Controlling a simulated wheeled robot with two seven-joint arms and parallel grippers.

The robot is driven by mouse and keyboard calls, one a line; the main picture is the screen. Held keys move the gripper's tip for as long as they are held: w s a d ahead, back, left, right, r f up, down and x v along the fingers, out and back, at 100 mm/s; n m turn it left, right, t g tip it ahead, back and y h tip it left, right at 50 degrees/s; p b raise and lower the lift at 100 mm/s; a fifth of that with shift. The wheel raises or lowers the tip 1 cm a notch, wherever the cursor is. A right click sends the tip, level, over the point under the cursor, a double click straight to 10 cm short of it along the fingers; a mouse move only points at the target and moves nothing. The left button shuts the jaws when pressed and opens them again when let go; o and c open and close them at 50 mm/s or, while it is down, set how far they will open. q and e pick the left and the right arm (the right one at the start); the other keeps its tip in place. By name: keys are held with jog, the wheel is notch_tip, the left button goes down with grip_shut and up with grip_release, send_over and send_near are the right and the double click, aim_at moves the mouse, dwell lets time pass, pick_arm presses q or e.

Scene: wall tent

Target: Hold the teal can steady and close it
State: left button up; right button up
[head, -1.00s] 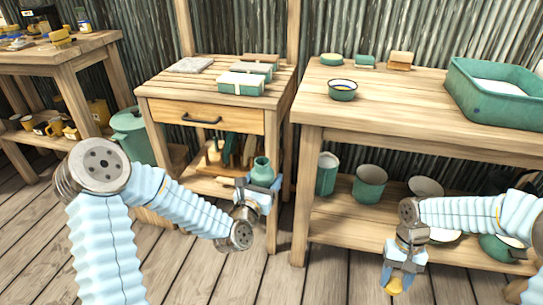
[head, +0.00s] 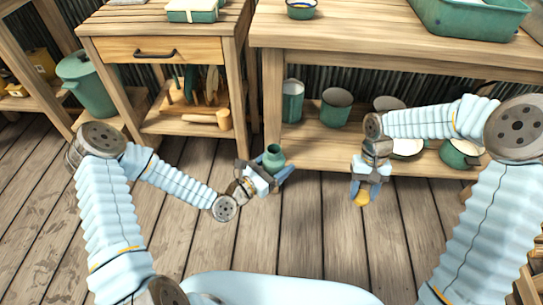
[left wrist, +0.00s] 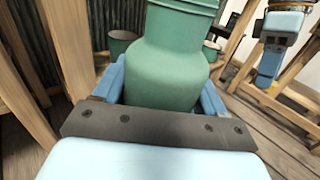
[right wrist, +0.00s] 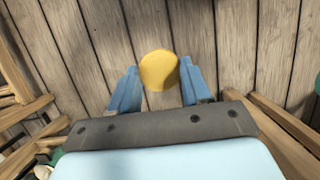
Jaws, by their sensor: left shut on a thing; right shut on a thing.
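The teal can (head: 274,157) is upright in my left gripper (head: 276,177), in the air over the floor in the head view. In the left wrist view the can (left wrist: 172,62) sits between the blue fingers, with its narrower ribbed neck at the top. My right gripper (head: 362,192) points down and is shut on a yellow lid (head: 361,199), to the right of the can and apart from it. In the right wrist view the round lid (right wrist: 159,70) lies between the fingertips. The can's mouth shows open from above in the head view.
A wooden workbench (head: 400,45) stands ahead, with teal pots and bowls on its lower shelf. A small drawer table (head: 165,48) stands to its left, with a green lidded bin (head: 88,82) beside it. The plank floor (head: 300,240) around both grippers is clear.

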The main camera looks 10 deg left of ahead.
jog(key=w+a+r+m+y, duration=0.1)
jog(key=w+a+r+m, duration=0.45)
jog(key=a+r, duration=0.4)
notch_tip(320, 180, up, 10)
jog(key=f+m+t+y, duration=0.1)
jog(key=m+y, duration=0.1)
jog(key=m, duration=0.3)
send_over(272, 152)
jog(key=d, duration=0.1)
jog(key=shift+w+r, duration=0.25)
jog(key=shift+w, duration=0.1)
jog(key=shift+f, duration=0.15)
jog(key=shift+f, duration=1.9)
jog(key=shift+f, duration=0.85)
jog(key=shift+f, duration=0.55)
